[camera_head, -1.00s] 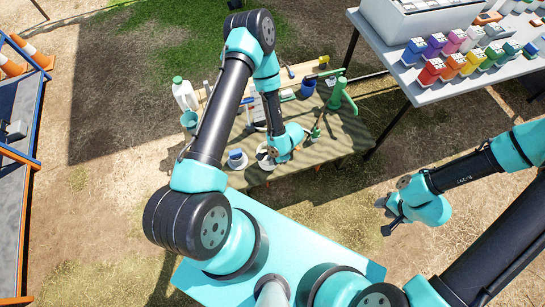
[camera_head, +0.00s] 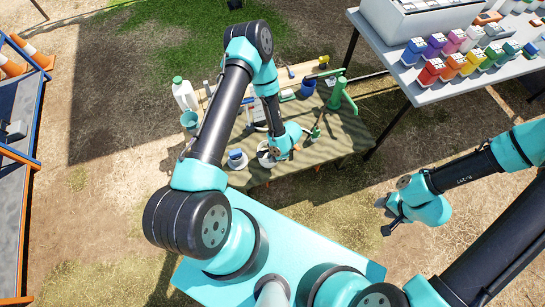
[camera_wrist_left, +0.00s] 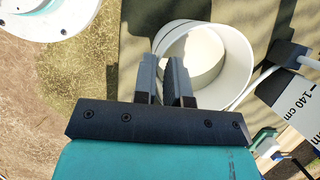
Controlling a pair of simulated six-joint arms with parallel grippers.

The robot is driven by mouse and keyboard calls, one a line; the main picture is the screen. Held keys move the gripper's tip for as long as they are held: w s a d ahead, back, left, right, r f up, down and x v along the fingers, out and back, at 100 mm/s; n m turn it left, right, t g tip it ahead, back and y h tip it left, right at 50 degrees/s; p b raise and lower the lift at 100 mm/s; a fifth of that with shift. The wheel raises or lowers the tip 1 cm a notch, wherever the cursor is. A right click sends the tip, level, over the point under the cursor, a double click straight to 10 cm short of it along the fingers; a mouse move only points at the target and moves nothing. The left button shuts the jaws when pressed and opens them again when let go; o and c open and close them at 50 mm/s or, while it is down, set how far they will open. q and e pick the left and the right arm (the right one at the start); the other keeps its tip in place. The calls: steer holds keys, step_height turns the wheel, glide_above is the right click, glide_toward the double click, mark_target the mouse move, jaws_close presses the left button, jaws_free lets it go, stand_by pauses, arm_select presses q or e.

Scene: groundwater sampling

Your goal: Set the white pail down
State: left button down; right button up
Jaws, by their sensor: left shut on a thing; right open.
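The white pail (camera_wrist_left: 237,62) shows open end up in the left wrist view, with its pale inside visible. My left gripper (camera_wrist_left: 165,62) is shut on its near left rim, with a finger either side of the wall. In the head view my left gripper (camera_head: 274,156) is low over the near edge of the olive table, and the pail (camera_head: 263,156) is mostly hidden by it. I cannot tell whether the pail's base touches the table top. My right gripper (camera_head: 383,215) is open and empty, away to the right over bare grass.
On the olive table (camera_head: 335,138) a blue-and-white round container (camera_head: 236,159) sits just left of the pail. A marked board (camera_wrist_left: 298,100) lies close right of the pail.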

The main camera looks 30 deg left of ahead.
arm_select(q)
steer(key=shift+f, duration=0.1)
steer(key=c, duration=1.2)
jaws_free()
steer(key=shift+o, duration=0.2)
steer(key=v, duration=1.2)
steer(key=shift+s, duration=0.1)
